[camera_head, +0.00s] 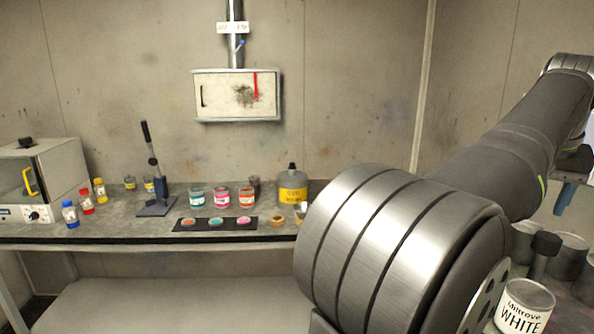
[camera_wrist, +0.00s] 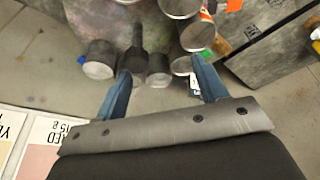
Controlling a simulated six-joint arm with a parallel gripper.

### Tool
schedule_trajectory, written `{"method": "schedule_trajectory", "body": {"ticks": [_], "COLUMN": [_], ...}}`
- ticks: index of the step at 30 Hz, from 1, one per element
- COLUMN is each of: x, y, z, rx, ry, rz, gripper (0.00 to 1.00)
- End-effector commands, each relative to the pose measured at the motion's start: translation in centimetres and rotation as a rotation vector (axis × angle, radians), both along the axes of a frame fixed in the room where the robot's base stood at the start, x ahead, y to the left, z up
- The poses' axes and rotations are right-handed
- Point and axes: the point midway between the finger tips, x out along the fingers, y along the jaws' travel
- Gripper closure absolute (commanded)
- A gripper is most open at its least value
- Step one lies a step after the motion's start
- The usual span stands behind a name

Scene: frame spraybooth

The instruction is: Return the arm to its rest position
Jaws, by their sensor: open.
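My arm crosses the right side of the head view. In that view my gripper (camera_head: 564,196) shows only in part at the right edge, with a blue finger pointing down above several cans. In the wrist view my gripper (camera_wrist: 160,76) has its two blue fingers spread wide apart. I see nothing held between them. Beyond the fingertips are grey cans and a dark-handled tool (camera_wrist: 137,45). A can labelled white (camera_head: 525,308) stands at the lower right of the head view.
A long workbench (camera_head: 120,229) runs along the wall with jars, small bottles, a lever press (camera_head: 154,180), a yellow-labelled container (camera_head: 292,187) and a glass-fronted box (camera_head: 42,180). A wall cabinet (camera_head: 236,95) hangs above. Red and yellow labelled sheets show at left in the wrist view.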

Motion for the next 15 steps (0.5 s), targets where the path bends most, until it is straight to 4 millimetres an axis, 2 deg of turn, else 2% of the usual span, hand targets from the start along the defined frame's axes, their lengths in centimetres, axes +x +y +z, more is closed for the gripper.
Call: {"method": "schedule_trajectory", "body": {"ticks": [3,12,14,15], "x": [-0.6,-2.1,-2.3,-2.0], "y": [-1.5,-4.5,-5.0,-5.2], "z": [1.6,5.1,5.2,4.3], "rx": [-0.01,-0.035,-0.036,-0.033], "ry": [-0.021,-0.071,-0.075,-0.074], "rz": [-0.044,-0.138,-0.151,-0.15], "gripper": [0.34,0.34,0.34,0.34]}}
